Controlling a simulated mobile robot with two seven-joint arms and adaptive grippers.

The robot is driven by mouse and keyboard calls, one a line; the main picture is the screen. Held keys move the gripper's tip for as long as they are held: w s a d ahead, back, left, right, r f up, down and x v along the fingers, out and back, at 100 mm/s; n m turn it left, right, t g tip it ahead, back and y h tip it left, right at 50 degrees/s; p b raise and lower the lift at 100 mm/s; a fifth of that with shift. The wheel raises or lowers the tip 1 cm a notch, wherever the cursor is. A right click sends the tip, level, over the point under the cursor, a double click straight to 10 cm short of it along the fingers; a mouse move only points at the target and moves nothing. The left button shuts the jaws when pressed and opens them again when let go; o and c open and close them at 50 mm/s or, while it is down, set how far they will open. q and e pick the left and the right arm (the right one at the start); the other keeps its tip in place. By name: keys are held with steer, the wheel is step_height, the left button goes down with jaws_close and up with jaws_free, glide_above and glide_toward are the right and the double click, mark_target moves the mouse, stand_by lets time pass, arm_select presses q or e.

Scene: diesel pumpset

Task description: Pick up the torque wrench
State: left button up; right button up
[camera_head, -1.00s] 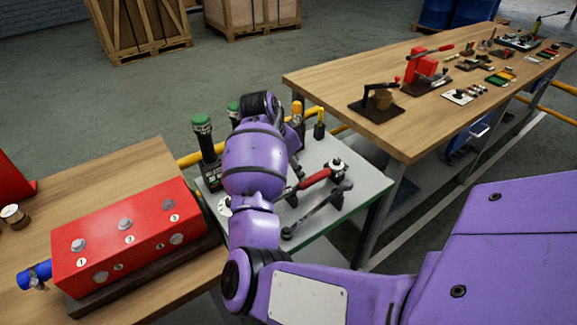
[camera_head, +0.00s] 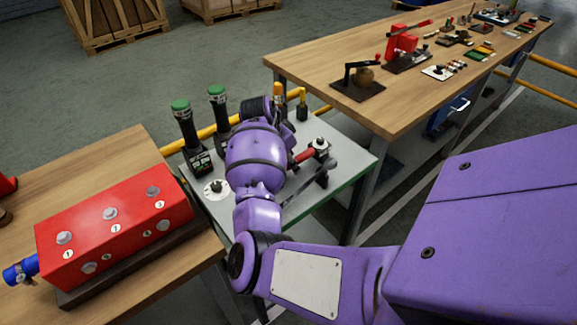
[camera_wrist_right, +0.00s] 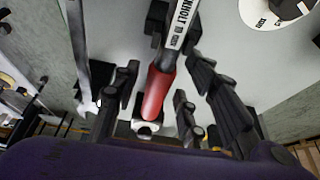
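The torque wrench lies on a small grey table (camera_head: 352,163). In the head view, its red grip (camera_head: 303,155) shows just right of my purple right arm, which hides much of the rest. In the right wrist view, the red grip (camera_wrist_right: 158,92) and lettered shaft lie between the spread fingers of my right gripper (camera_wrist_right: 153,100). Gaps show on both sides of the grip, and the fingers are open. My right gripper is hidden behind the arm in the head view. My left gripper is not in view.
A grey spanner-like tool (camera_head: 322,176) lies beside the wrench. A red numbered block (camera_head: 115,222) sits on the left wooden bench. A long wooden bench (camera_head: 400,110) holds several tools behind.

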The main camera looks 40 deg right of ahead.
jaws_close()
steer(key=shift+w+r, duration=0.1)
steer(key=shift+r, duration=0.1)
steer(key=shift+r, duration=0.6)
steer(key=s+a+r+p, duration=0.1)
steer(key=s+r+p, duration=0.1)
steer(key=s+r, duration=0.9)
steer(key=shift+s+a+r, duration=0.25)
steer(key=shift+s, duration=1.3)
